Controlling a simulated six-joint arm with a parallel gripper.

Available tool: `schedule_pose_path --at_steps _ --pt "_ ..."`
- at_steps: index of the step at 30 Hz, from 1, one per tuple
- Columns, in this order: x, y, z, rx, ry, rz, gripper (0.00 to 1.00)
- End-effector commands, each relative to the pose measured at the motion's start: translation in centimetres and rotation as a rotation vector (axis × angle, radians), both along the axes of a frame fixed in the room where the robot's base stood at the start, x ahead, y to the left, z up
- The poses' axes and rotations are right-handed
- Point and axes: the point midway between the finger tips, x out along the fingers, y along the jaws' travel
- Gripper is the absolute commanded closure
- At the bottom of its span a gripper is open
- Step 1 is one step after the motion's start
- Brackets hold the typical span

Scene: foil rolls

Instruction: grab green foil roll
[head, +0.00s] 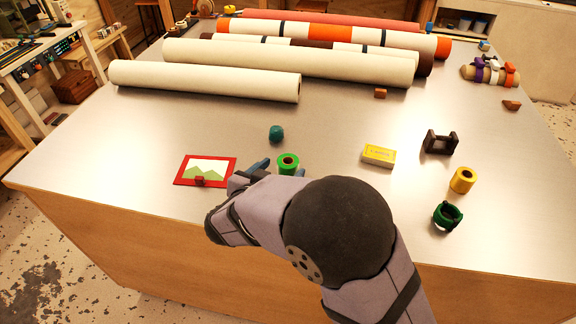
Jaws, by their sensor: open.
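A bright green roll (288,161) with a brown core stands on the metal tabletop (330,125), near the front middle. My gripper (278,168) is open beside it, low over the table, with dark bluish finger parts showing next to the roll. My own arm hides most of the gripper and the lower part of the roll, so I cannot tell whether the fingers touch it. A second, darker green ring-shaped roll (447,215) sits at the front right, apart from my gripper.
A red-framed picture (205,170) lies left of my gripper. A teal lump (276,134) sits just behind the green roll. A yellow box (379,155), a black holder (440,142) and a yellow roll (462,180) stand to the right. Long rolls (205,80) fill the back.

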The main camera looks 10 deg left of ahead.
Motion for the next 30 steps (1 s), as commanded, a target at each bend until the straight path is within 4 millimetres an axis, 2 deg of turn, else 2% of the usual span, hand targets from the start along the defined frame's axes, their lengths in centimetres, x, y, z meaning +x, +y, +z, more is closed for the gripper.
schedule_pose_path --at_steps 13,23,28,29,30 --pt "4.2 -0.9 -1.8 0.000 0.001 -0.002 0.34" --pt "4.6 -1.0 -2.0 0.000 0.000 0.001 0.34" --pt "4.6 -1.0 -2.0 0.000 0.000 0.001 0.75" --pt "4.6 -1.0 -2.0 0.000 0.000 0.001 0.81" --pt "4.6 -1.0 -2.0 0.000 0.000 0.001 0.81"
